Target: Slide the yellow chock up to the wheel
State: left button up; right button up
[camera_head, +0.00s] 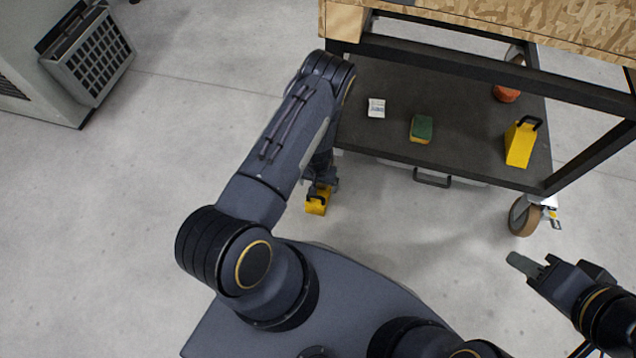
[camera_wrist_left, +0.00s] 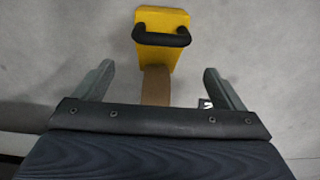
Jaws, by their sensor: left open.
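The yellow chock (camera_head: 316,207) with a black handle stands on the floor near the cart's front left corner. It also shows in the left wrist view (camera_wrist_left: 160,22), beyond my fingertips. My left gripper (camera_head: 321,183) is open and empty, pointing down at the chock; its two fingers stand wide apart in the left wrist view (camera_wrist_left: 160,80). A brown strip (camera_wrist_left: 156,87), which looks like a wheel's tread, lies between the fingers and meets the chock's edge in the picture. I cannot tell whether they touch. My right gripper (camera_head: 535,265) hangs over clear floor at the right.
The cart's dark lower shelf (camera_head: 450,150) holds a second yellow block with a handle (camera_head: 520,146), a green and yellow sponge (camera_head: 421,129), a white box (camera_head: 376,108) and an orange object (camera_head: 506,94). A brown caster wheel (camera_head: 523,216) is at right. Floor in front is clear.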

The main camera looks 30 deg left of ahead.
pick_arm(q)
jog(key=shift+f, duration=0.1)
notch_tip(320, 180, down, 8)
jog(key=b, duration=0.3)
jog(key=shift+r, duration=0.2)
jog(key=shift+c, duration=0.4)
jog(key=c, duration=1.2)
jog(key=o, duration=1.3)
notch_tip(320, 180, up, 8)
jog(key=p, duration=0.3)
